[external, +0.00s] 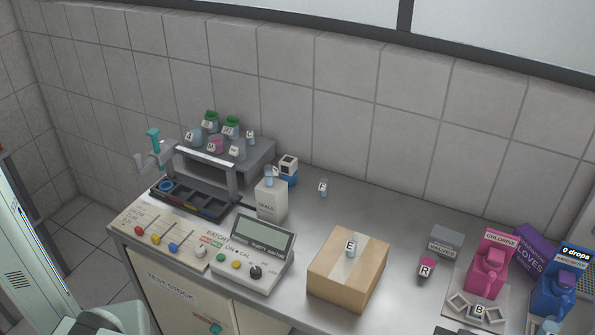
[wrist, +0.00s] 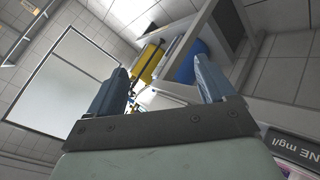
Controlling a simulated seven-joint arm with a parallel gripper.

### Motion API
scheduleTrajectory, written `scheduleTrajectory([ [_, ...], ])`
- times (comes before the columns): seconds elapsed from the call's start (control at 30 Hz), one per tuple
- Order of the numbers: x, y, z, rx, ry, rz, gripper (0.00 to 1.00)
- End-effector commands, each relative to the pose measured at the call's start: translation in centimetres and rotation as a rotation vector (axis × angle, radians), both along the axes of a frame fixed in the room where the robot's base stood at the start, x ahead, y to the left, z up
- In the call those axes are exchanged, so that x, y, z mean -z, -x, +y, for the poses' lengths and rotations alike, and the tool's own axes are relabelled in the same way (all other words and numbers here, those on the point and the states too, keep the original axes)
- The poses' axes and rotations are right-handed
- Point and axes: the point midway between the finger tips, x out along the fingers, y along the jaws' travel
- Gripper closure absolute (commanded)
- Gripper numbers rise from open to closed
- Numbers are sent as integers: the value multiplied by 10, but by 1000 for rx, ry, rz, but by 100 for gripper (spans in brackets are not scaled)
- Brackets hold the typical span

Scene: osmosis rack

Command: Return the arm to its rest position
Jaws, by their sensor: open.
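My gripper (wrist: 162,78) shows in the wrist view with its two fingers wide apart and nothing held between them. It points away from the bench, with tiled wall and a large pale panel (wrist: 65,80) in view. In the external view the gripper cannot be made out; only a pale rounded part, perhaps of my arm, shows at the bottom left edge. The bench (external: 390,212) and its items stand clear of it.
A cardboard box (external: 345,270) bears a small vial marked E. A rack (external: 255,160) with several bottles, a control box (external: 245,262), a pink chlorine jug (external: 488,262) and a blue jug (external: 556,290) stand on the bench. The wrist view shows yellow (wrist: 148,62) and blue (wrist: 190,65) shapes beyond the fingers.

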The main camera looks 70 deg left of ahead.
Motion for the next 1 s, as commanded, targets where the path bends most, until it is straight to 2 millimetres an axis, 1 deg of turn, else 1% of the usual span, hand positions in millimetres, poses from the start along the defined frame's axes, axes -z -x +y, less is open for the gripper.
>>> scheduleTrajectory([
  [0.03,14,25,-19,46,0,15,17],
  [0.07,20,37,-29,70,1,23,17],
  [0.1,30,53,-42,103,2,34,17],
  [0.17,44,76,-57,148,0,50,17],
  [0.2,54,91,-66,178,-3,60,17],
  [0.27,72,113,-75,218,-11,79,17],
  [0.3,85,127,-77,243,-18,93,17],
  [0.37,104,142,-76,271,-35,111,17],
  [0.4,117,150,-73,286,-48,124,17],
  [0.43,126,155,-69,294,-57,133,17],
  [0.47,136,160,-64,302,-68,143,17],
  [0.57,170,170,-39,317,-113,178,17],
  [0.6,184,173,-26,319,-133,194,17],
  [0.67,206,177,-4,321,-166,218,17],
  [0.7,221,180,13,320,-190,238,17],
  [0.77,244,184,39,318,-225,265,17],
  [0.8,258,187,57,315,-247,287,17],
  [0.87,278,193,84,312,-281,318,17],
  [0.9,291,197,103,309,-302,340,17],
  [0.97,310,205,130,307,-333,373,17],
  [1.0,323,212,148,306,-354,398,17],
])
